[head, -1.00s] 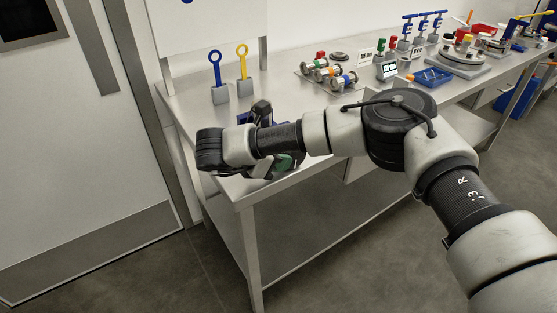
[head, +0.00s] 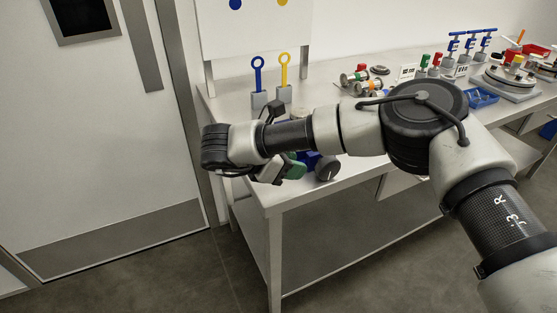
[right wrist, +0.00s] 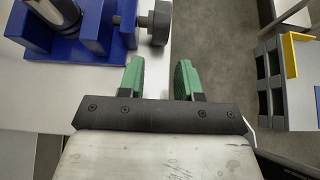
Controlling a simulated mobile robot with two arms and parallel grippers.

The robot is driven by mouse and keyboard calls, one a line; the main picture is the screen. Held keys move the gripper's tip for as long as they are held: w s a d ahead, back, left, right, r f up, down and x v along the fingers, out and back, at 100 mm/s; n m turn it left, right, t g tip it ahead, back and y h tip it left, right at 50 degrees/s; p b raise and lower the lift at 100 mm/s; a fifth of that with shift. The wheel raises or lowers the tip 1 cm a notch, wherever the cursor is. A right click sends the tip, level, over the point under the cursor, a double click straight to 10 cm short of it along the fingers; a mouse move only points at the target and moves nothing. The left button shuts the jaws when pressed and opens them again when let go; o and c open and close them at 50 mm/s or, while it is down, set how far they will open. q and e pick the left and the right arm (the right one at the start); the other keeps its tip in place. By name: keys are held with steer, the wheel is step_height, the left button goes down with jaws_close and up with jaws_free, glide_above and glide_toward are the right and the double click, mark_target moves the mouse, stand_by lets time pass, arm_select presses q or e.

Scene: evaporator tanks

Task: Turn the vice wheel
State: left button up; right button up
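The blue vice (right wrist: 80,35) is at the top left of the right wrist view, on the bench. In the head view it is mostly hidden behind my right arm, with a bit of blue (head: 308,158) showing. Its dark round wheel (right wrist: 160,23) sticks out on the right side, over the bench edge; it also shows in the head view (head: 328,168). My right gripper (right wrist: 158,80) has green fingers spread apart with nothing between them. The wheel lies beyond the fingertips, roughly in line with the gap, and apart from them. My left gripper is in neither view.
The steel bench (head: 350,175) runs to the back right. Blue and yellow ring-handled tools (head: 271,80) stand behind my arm. A grey shelf with blue and yellow parts (right wrist: 290,75) is at the right of the wrist view. A door (head: 110,150) is at left.

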steer(key=shift+v, duration=2.25)
